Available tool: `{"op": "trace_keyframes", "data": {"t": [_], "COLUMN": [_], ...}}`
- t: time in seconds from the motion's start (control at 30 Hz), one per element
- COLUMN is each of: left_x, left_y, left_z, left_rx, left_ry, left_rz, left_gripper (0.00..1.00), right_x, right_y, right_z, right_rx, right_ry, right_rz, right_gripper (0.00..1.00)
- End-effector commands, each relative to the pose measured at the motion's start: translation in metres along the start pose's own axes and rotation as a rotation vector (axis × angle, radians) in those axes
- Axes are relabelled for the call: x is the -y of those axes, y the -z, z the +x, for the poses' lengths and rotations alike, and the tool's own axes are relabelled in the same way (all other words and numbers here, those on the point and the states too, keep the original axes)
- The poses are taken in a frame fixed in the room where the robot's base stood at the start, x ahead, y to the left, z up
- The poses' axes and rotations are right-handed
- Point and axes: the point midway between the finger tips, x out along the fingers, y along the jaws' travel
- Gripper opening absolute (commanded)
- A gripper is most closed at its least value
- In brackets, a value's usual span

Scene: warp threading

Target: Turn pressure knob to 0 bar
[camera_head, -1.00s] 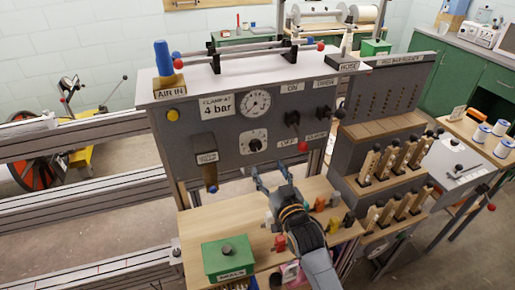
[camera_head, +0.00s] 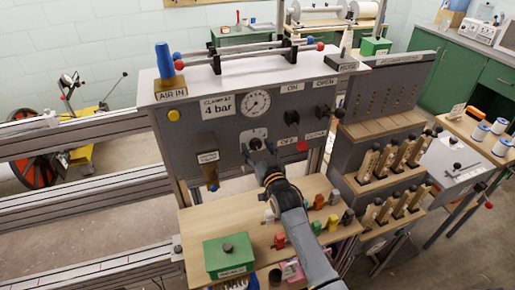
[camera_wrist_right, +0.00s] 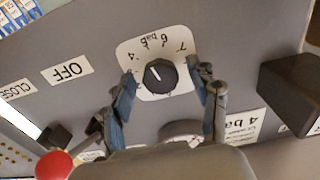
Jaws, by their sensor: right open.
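The pressure knob (camera_wrist_right: 160,76) is a dark round knob with a white pointer line, on a white dial plate (camera_wrist_right: 138,52) marked with numbers and "bar". In the head view the knob (camera_head: 255,144) sits on the grey panel below the round gauge (camera_head: 256,103). My right gripper (camera_head: 260,152) is open just in front of the dial. In the right wrist view its blue fingers (camera_wrist_right: 165,85) stand on either side of the knob, with gaps between them and it. The lower part of the dial is partly hidden. My left gripper is not in view.
Near the knob are the dark ON/OFF switch (camera_head: 291,118), another dark handle (camera_head: 323,112) and a red button (camera_head: 303,146). A green box (camera_head: 227,256) and several coloured pieces rest on the wooden shelf (camera_head: 208,223) below. A sign reads "CLAMP AT 4 bar" (camera_head: 217,107).

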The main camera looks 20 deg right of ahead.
Motion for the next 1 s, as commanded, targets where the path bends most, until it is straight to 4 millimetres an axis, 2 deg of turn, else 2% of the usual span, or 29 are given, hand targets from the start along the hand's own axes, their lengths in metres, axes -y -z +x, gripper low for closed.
{"op": "trace_keyframes", "data": {"t": [0.03,0.27,0.3,0.67,1.0], "left_x": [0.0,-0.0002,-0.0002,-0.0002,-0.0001], "left_y": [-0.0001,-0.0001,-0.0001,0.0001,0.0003], "left_z": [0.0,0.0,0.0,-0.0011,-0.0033], "left_rx": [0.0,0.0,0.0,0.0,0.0], "left_ry": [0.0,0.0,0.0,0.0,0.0], "left_rz": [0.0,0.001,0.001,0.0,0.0], "left_gripper": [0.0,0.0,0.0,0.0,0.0], "right_x": [0.0001,0.0001,0.0001,-0.0001,-0.0006], "right_y": [0.0,0.0,0.0,0.0002,0.0003], "right_z": [-0.0001,-0.0002,-0.0002,-0.0003,-0.0002], "right_rx": [0.0,0.0,0.0,0.0,0.0], "right_ry": [0.0,0.0,0.0,0.0,0.001], "right_rz": [0.0,0.0,0.0,-0.064,-0.32], "right_gripper": [0.54,0.07,0.06,0.06,0.06]}}
